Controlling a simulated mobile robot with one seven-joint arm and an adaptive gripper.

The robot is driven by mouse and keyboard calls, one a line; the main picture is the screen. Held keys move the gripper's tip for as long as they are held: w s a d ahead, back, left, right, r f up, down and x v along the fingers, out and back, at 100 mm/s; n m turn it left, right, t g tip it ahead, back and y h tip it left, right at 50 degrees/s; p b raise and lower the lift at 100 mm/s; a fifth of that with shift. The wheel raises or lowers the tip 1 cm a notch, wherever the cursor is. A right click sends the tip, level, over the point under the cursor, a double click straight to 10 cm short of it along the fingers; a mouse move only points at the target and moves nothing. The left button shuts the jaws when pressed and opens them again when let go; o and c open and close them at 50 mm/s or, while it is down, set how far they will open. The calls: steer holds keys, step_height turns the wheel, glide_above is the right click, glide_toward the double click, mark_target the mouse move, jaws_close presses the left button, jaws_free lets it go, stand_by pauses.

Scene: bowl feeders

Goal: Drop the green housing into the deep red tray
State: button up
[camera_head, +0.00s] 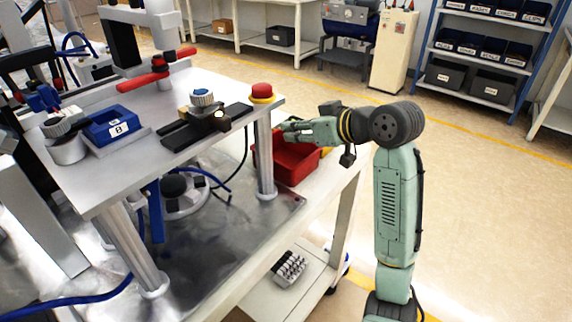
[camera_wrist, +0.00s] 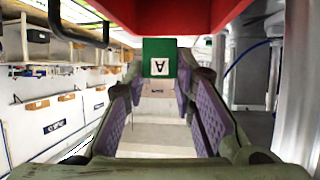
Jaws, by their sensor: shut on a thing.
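The deep red tray (camera_head: 296,168) stands on the bench beyond the raised metal table, beside a table leg. My gripper (camera_head: 290,127) is level above the tray's far-left part and points left. In the wrist view, my gripper's purple-padded fingers (camera_wrist: 160,75) are shut on the green housing (camera_wrist: 152,46), a green block with a white label marked "A". Part of the red tray (camera_wrist: 195,14) fills the top of that view, close to the housing. The head view does not show the housing clearly; the fingers hide it.
The raised metal table (camera_head: 110,175) carries a red button (camera_head: 262,91) with a yellow ring close to my gripper, a dark rail (camera_head: 205,128) and a blue bin (camera_head: 112,126). A table leg (camera_head: 265,160) stands just left of the tray. The floor to the right is clear.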

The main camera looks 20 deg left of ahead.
steer(key=shift+f+b, duration=0.85)
steer(key=shift+f, duration=0.65)
steer(key=o, duration=1.1)
steer(key=shift+r, duration=0.1)
steer(key=v, duration=1.2)
